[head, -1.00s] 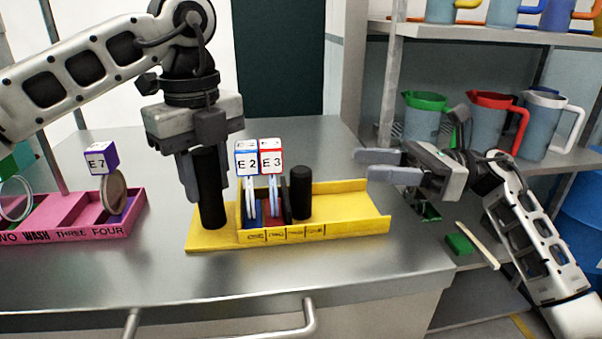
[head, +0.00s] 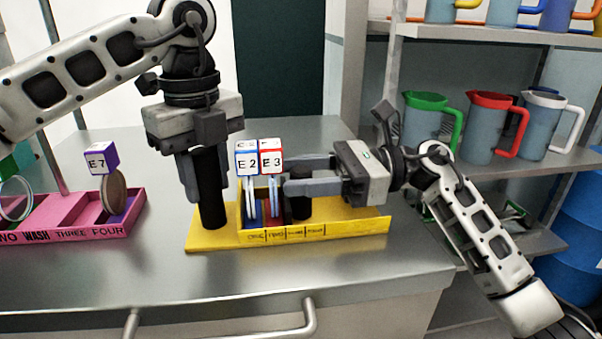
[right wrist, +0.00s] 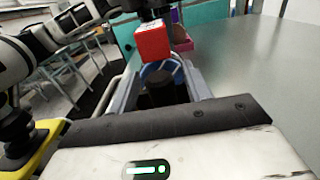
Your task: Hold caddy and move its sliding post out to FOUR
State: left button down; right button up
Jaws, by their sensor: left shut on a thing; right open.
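The yellow caddy (head: 360,200) stands on the steel counter, with slot labels along its front. My left gripper (head: 207,172) is shut on the caddy's tall black handle (head: 211,205) at its left end. The short black sliding post (head: 301,207) stands in the caddy right of the slots. My right gripper (head: 292,174) is open, its fingers level and reaching left around the post's upper part. In the right wrist view the dark post (right wrist: 160,92) shows between the fingers; contact cannot be told. Cards E2 (head: 247,160) and E3 (head: 271,160) stand on discs in the left slots.
A pink caddy (head: 139,215) with a card E7 (head: 101,158) stands at the left. Shelves with jugs (head: 492,125) rise at the right. The caddy's right part is bare, and the counter in front is clear.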

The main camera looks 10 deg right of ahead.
jog(key=shift+a, duration=0.15)
grip_shut()
jog(key=d, duration=0.5)
jog(key=shift+d, duration=0.1)
grip_release()
jog(key=d, duration=1.2)
pick_arm(q)
jog(key=c, duration=0.9)
grip_release()
jog(key=shift+c, duration=0.2)
